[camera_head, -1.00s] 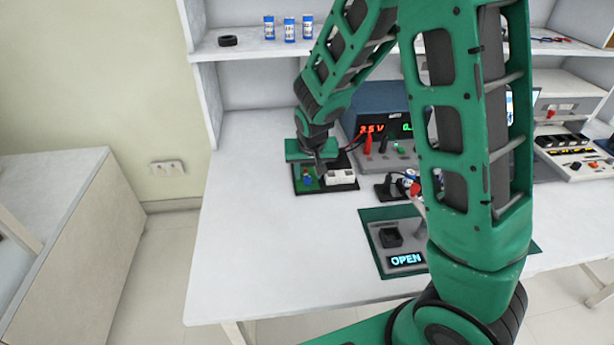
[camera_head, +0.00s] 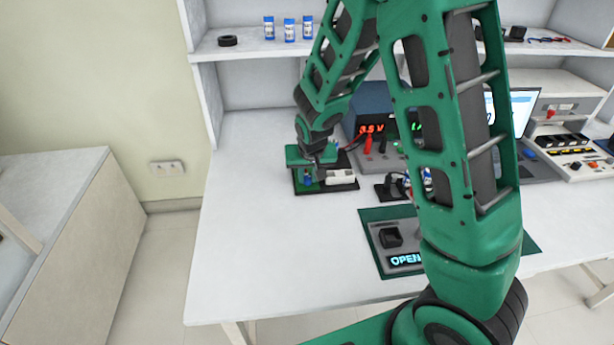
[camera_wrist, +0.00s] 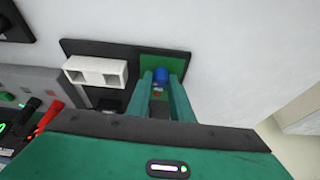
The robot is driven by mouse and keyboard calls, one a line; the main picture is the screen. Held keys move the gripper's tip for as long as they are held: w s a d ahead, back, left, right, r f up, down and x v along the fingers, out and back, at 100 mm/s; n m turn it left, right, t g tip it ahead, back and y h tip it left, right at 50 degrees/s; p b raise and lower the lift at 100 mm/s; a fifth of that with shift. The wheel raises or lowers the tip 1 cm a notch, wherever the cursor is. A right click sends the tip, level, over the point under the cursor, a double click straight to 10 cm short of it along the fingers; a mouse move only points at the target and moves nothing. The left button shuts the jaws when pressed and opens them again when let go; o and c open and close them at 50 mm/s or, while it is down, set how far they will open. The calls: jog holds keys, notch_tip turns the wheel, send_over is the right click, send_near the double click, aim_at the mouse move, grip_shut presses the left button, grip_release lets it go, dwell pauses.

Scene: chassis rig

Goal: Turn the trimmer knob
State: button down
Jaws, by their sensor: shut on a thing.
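The blue trimmer knob (camera_wrist: 161,74) stands on a small green board (camera_wrist: 178,63) in the wrist view. My gripper (camera_wrist: 162,80) comes down over the board, with its two green fingers on either side of the knob and shut on it. In the head view, my gripper (camera_head: 310,172) is at the left part of the dark base plate (camera_head: 343,186), and a bit of the blue knob (camera_head: 307,180) shows below it. The fingertips partly hide the knob there. A small red spot shows between the fingers in the wrist view.
A white block (camera_head: 340,176) sits right beside the board on the same plate. A power supply (camera_head: 377,110) with lit digits and red leads stands behind it. A grey fixture (camera_head: 404,259) showing "OPEN" lies in front, right. The bench to the left is clear.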

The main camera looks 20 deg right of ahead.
jog(key=shift+d+n+y, duration=0.1)
jog(key=shift+n+y, duration=0.4)
jog(key=shift+n, duration=0.6)
jog(key=c, duration=1.6)
grip_release()
jog(key=shift+o, duration=0.2)
jog(key=v, duration=1)
jog(key=shift+r, duration=0.3)
jog(key=shift+s, duration=0.15)
